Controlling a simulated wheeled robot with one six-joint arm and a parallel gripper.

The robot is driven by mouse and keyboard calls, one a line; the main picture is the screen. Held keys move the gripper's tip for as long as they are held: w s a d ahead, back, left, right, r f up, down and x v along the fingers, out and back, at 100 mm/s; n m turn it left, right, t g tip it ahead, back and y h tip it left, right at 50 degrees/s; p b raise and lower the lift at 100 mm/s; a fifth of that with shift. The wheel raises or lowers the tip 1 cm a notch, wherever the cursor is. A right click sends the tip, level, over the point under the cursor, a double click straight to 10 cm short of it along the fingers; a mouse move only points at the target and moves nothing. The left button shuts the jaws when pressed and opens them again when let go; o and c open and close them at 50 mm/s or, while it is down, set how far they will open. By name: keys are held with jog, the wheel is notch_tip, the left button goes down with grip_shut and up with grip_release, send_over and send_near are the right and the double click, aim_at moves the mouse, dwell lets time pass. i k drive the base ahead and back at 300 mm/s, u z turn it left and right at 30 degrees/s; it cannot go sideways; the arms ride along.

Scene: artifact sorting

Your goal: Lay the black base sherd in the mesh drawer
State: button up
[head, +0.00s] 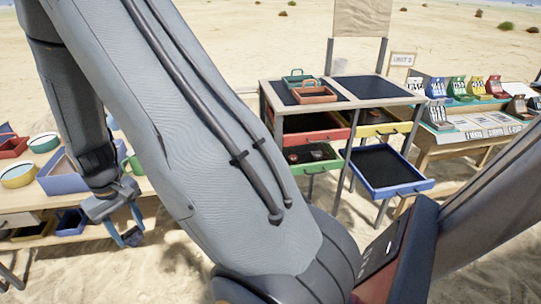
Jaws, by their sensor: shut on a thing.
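My gripper (128,236) hangs at the lower left, in front of the left table, with its fingers pointing down. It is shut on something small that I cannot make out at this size. I cannot pick out the black base sherd for certain. A blue drawer (428,185) with a dark, empty floor is pulled out on the right of the drawer unit, far to the right of my gripper. A green drawer (311,170) on its left is also pulled out and holds a few small dark round pieces. I cannot tell which drawer has the mesh floor.
Above these, a red drawer (320,134) and a yellow drawer (383,130) are partly open. Small trays (313,95) sit on the unit's top. The left table (25,201) holds bowls and bins. Colourful stands line the right table (440,150). Open sand lies between the tables.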

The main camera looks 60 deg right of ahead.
aim_at(391, 178)
jog(key=z, duration=2.7)
jog(key=i, duration=1.5)
